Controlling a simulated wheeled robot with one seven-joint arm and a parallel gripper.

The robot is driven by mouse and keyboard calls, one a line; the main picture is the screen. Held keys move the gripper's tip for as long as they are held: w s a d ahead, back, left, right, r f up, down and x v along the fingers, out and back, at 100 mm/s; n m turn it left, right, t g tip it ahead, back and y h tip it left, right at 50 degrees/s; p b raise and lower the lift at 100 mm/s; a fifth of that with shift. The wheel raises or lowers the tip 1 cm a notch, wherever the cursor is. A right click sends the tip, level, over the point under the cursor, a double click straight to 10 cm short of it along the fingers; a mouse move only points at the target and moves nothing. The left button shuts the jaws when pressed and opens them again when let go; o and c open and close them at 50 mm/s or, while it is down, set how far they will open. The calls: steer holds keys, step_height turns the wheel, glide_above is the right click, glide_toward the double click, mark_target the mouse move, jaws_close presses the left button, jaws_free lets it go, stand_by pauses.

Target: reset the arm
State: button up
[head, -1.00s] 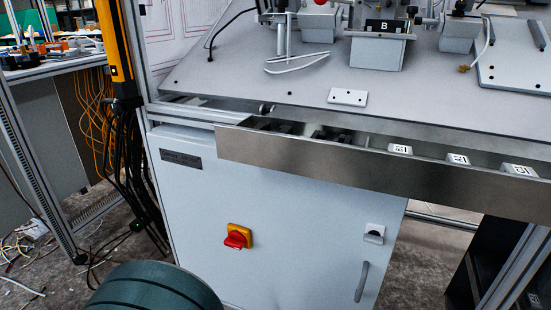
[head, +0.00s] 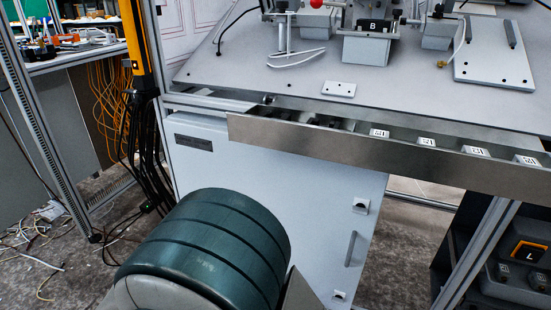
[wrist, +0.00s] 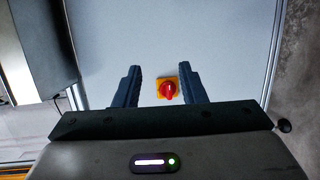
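My gripper (wrist: 160,68) is open in the wrist view, with two dark fingers spread apart. A red rotary knob on a yellow plate (wrist: 168,88) shows between them, closer to the right finger; nothing is held. The knob is on the pale cabinet front (wrist: 165,30). Whether the fingers touch the knob or its plate cannot be told. In the head view my arm's dark green link (head: 215,245) fills the lower middle and hides the knob. My gripper's fingers are not visible there.
A metal rail with white labelled blocks (head: 330,147) runs along the front edge of the grey workbench (head: 270,75). Black cables and a yellow light curtain post (head: 137,45) stand at left. A dark rack (head: 520,250) is at lower right.

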steer(key=d+r+m+g+y+p, duration=0.2)
steer(key=d+r+m+g+p, duration=0.4)
steer(key=d+r+g+p, duration=0.85)
steer(key=s+d+r+m+t+y+p, duration=0.1)
steer(key=d+r+y+p, duration=0.3)
steer(key=r+p, duration=0.4)
steer(key=s+d+r+m+t+y+p, duration=0.1)
steer(key=d+r+m+t+y+p, duration=0.2)
steer(key=r, duration=1.2)
steer(key=d+m+y+p, duration=0.1)
steer(key=d+p, duration=0.2)
steer(key=p, duration=0.3)
steer(key=shift+s+r, duration=0.3)
